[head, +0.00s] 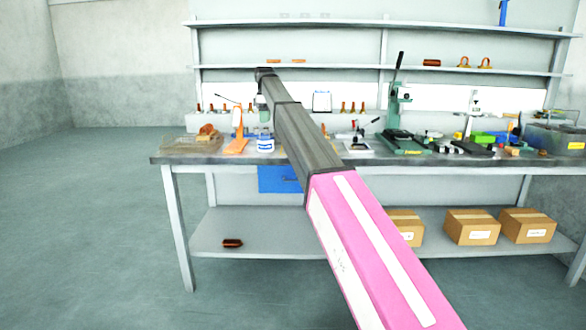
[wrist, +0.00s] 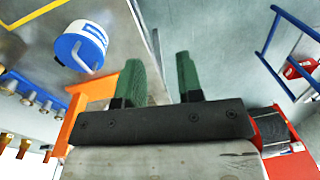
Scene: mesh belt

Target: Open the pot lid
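The pot (head: 265,145) is a small white and blue container near the front edge of the workbench, left of centre in the head view. In the wrist view its round blue and white lid (wrist: 72,48) is at upper left, with a light handle-like loop on its near side. The lid appears to be on the pot. My gripper (wrist: 158,72) has two green fingers, spread apart with nothing between them. It is off to one side of the pot, not touching it. In the head view my arm hides part of the bench, and the gripper shows only slightly.
An orange stand (head: 237,132) is just left of the pot and appears close to my gripper in the wrist view. A green press (head: 397,115) and clutter fill the bench to the right. Shelves (head: 350,70) run above. The floor (head: 90,220) at left is clear.

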